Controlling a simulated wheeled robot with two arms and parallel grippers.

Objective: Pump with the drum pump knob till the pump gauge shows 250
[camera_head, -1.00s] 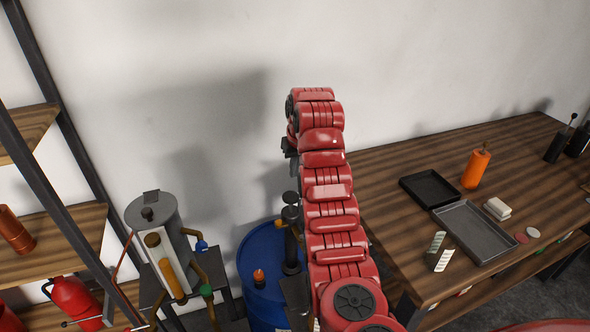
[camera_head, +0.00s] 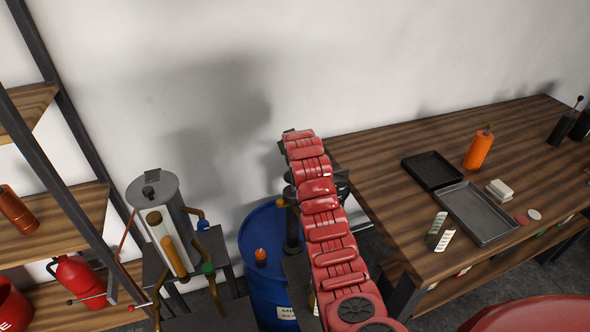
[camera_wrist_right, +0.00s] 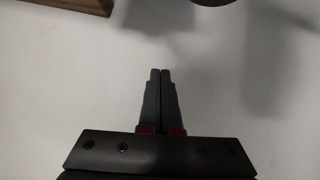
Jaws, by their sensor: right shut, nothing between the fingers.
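The blue drum (camera_head: 258,262) stands on the floor left of my red right arm, with a small orange-topped fitting (camera_head: 260,256) on its lid. The dark drum pump post (camera_head: 292,232) rises from the lid beside the arm. Its upper part is partly behind my arm, and I cannot make out the knob clearly. I cannot identify the pump gauge or any reading. My right gripper is mostly hidden behind its arm in the head view. In the right wrist view its fingers (camera_wrist_right: 160,72) are shut and empty, with a pale plain surface behind them. My left gripper is out of view.
A grey tank (camera_head: 156,200) with pipes stands left of the drum. A shelf (camera_head: 60,232) with a red extinguisher (camera_head: 78,280) is further left. A wooden workbench (camera_head: 385,205) with trays and an orange bottle (camera_head: 479,150) is on the right.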

